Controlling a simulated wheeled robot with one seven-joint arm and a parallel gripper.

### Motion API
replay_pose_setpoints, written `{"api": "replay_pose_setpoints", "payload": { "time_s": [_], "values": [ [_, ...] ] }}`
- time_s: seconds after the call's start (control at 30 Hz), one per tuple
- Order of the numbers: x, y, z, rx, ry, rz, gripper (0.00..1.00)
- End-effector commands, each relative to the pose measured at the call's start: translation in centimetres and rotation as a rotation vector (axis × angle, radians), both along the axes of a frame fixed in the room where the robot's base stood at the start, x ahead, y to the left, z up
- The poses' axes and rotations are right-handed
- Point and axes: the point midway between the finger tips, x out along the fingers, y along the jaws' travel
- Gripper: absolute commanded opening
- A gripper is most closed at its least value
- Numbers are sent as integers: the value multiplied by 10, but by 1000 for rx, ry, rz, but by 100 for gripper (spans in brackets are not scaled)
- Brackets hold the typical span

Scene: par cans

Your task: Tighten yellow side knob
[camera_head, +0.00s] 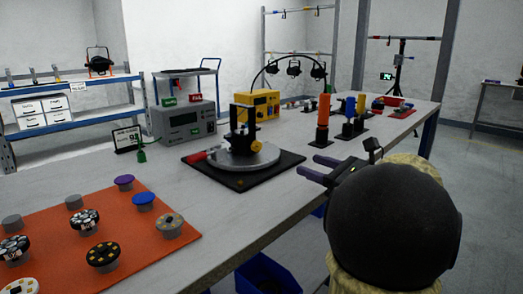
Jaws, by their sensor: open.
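The yellow side knob (257,146) sits low on the right side of a black upright fixture (239,122). The fixture stands on a round grey turntable (240,157) on a black base plate (232,176). My gripper (312,167) is open and empty, its two dark fingers pointing left toward the turntable. In the picture it is right of and below the knob, apart from it. My arm's large dark round link hides part of the table's right side.
An orange mat (72,258) with several round knobs lies at the front left. A grey instrument (184,122) and a yellow box (265,103) stand behind the turntable. Orange, blue and black upright pieces stand farther right. The tabletop before the base plate is clear.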

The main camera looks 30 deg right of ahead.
Motion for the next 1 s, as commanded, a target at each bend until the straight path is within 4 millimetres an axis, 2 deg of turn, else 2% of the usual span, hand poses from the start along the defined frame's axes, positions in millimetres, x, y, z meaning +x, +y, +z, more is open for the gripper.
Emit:
{"api": "replay_pose_setpoints", "payload": {
  "time_s": [0.27, 1.0],
  "values": [
    [19, 7, -1, -2, 0, 2, 50],
    [140, 51, -2, -2, 0, 3, 50]
  ]
}}
